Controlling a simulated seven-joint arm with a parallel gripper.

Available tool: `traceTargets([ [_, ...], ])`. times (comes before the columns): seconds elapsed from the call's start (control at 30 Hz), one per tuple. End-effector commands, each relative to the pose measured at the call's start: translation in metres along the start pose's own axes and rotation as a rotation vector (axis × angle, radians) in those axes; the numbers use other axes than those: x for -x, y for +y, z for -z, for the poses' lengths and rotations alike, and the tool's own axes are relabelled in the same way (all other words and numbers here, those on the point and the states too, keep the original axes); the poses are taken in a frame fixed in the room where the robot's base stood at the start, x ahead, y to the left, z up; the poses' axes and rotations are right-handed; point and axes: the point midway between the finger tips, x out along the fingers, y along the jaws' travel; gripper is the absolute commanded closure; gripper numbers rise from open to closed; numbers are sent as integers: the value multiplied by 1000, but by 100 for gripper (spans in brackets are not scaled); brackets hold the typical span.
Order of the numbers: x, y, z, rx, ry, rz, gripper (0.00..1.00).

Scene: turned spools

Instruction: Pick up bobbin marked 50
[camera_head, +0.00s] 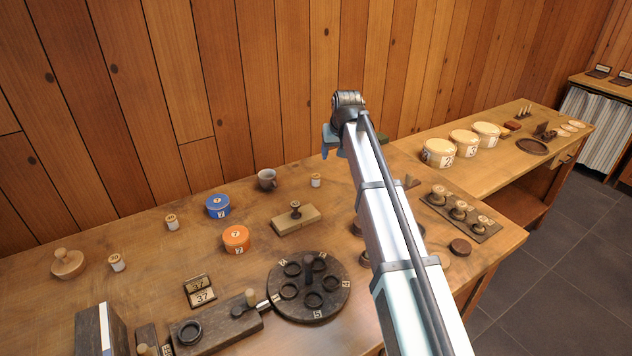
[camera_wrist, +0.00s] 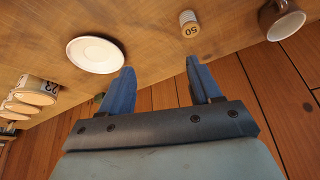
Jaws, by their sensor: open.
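The bobbin marked 50 (camera_wrist: 189,22) is a small pale spool with a light wooden top. It stands on the bench near the back wall, beside a brown mug. In the head view, the small bobbin (camera_head: 316,180) just right of the mug matches it, but its number is too small to read there. My gripper (camera_head: 331,148) is above the back of the bench, near that bobbin. In the wrist view its blue fingers (camera_wrist: 160,66) are apart with nothing between them. The bobbin is beyond the right fingertip, apart from it.
The brown mug (camera_head: 267,179) stands left of the bobbin. A white dish (camera_wrist: 95,54) lies on its other side. Other small bobbins (camera_head: 171,222) stand further left. The plank wall is close behind.

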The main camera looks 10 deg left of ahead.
Motion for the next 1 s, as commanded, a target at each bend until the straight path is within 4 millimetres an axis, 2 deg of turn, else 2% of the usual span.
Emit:
traceTargets([
  [0.03, 5, -18, -2, 27, -6, 7, 37],
  [0.1, 9, -34, -4, 54, -14, 14, 37],
  [0.27, 13, -53, -6, 85, -24, 22, 37],
  [0.37, 6, -56, -6, 90, -26, 23, 37],
  [0.8, -61, -56, -8, 88, -26, 23, 37],
  [1.0, -71, -56, -8, 88, -24, 23, 37],
])
